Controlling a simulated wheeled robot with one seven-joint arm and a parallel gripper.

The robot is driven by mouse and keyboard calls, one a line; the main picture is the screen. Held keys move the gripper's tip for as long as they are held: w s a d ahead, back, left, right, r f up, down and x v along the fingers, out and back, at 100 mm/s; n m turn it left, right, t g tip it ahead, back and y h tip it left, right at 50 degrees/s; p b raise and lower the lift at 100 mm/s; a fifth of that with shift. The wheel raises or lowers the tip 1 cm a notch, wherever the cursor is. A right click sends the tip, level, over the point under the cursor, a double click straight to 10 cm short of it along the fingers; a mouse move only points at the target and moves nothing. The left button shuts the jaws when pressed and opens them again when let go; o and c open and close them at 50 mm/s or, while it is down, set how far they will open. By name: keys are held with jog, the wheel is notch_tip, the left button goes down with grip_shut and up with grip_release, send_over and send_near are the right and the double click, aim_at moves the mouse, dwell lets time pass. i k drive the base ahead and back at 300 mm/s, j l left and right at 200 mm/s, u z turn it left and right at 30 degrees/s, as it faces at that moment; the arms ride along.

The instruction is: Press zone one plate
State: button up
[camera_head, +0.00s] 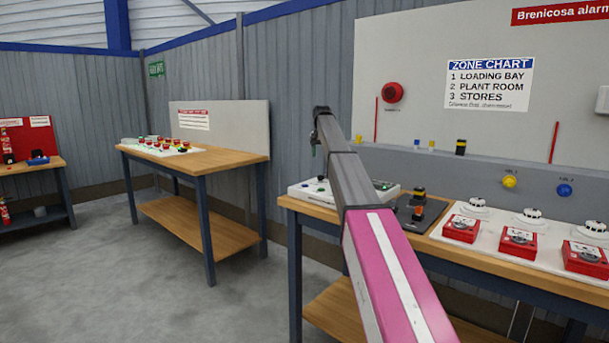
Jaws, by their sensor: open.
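Three red call-point boxes with pale front plates stand in a row on a white board (490,262) on the right bench: a left box (461,228), a middle box (518,241) and a right box (586,259). Their zone numbers are too small to read. A white detector-like dome stands behind each. The zone chart (489,84) on the wall lists 1 loading bay, 2 plant room, 3 stores. My gripper (314,148) is small and partly hidden at the far end of my arm, left of the boxes and apart from them. It is open; I see nothing in it.
A white panel (310,196) and a dark unit with an orange button (418,212) lie left of the boxes. Yellow (510,181) and blue (564,190) knobs are on the grey upstand behind. Another wooden bench (222,160) stands left; grey floor (110,285) there is clear.

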aim_at(469, 222)
jog(key=k, duration=0.95)
